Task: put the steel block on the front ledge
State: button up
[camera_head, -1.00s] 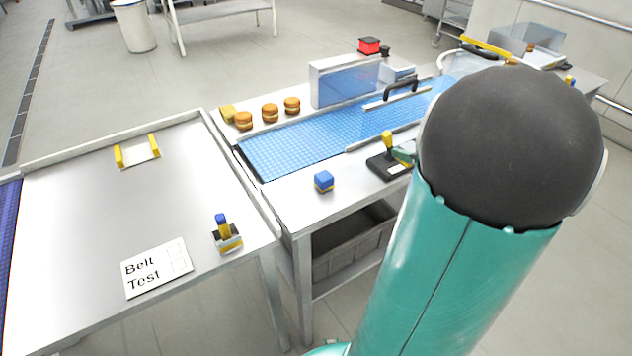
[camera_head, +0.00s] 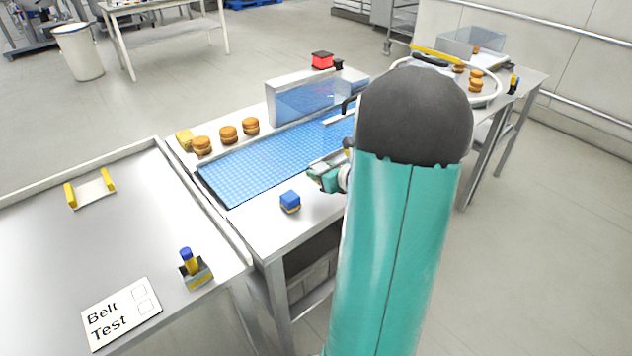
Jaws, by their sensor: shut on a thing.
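My gripper (camera_head: 326,178), teal and small in view, is low over the near metal strip of the belt table, the front ledge (camera_head: 262,227). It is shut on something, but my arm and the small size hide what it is. No bare steel-coloured block shows.
The blue belt (camera_head: 255,170) runs behind the ledge through a box-like arch (camera_head: 290,103). Several buns line its far side. My arm hides the right part.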

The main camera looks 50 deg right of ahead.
aim_at(317, 191)
jog(key=shift+w+a+f, duration=0.1)
jog(key=shift+w+f, duration=0.35)
jog(key=shift+f, duration=0.1)
jog(key=f, duration=0.2)
jog(key=shift+w+f, duration=0.25)
jog(key=shift+f, duration=0.45)
jog(key=shift+f, duration=0.1)
jog(key=o, duration=1.3)
jog(key=shift+f, duration=0.1)
